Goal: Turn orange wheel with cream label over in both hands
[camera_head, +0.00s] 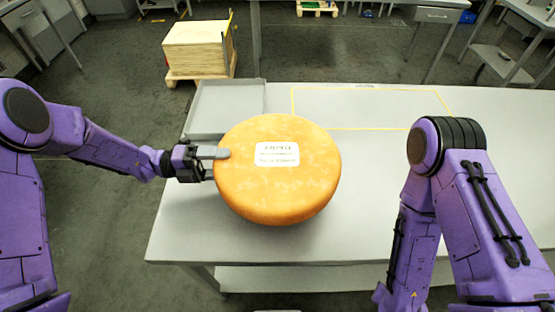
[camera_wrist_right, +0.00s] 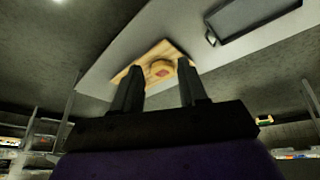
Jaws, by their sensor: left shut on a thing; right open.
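The orange wheel (camera_head: 277,190) is in the middle of the head view, over the grey table. Its cream label (camera_head: 277,153), with dark print that reads upside down, is on the face turned up towards the head camera. My left gripper (camera_head: 218,162) is shut on the wheel's left edge, one finger on the labelled face. The rest of the wheel's rim is free. My right gripper is outside the head view; in the right wrist view its two dark fingers (camera_wrist_right: 160,72) are apart with nothing held between them.
The grey table (camera_head: 400,190) has a yellow outlined area (camera_head: 370,90) at the back and a grey tray (camera_head: 225,100) at the back left. A wooden crate (camera_head: 198,48) stands on the floor behind.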

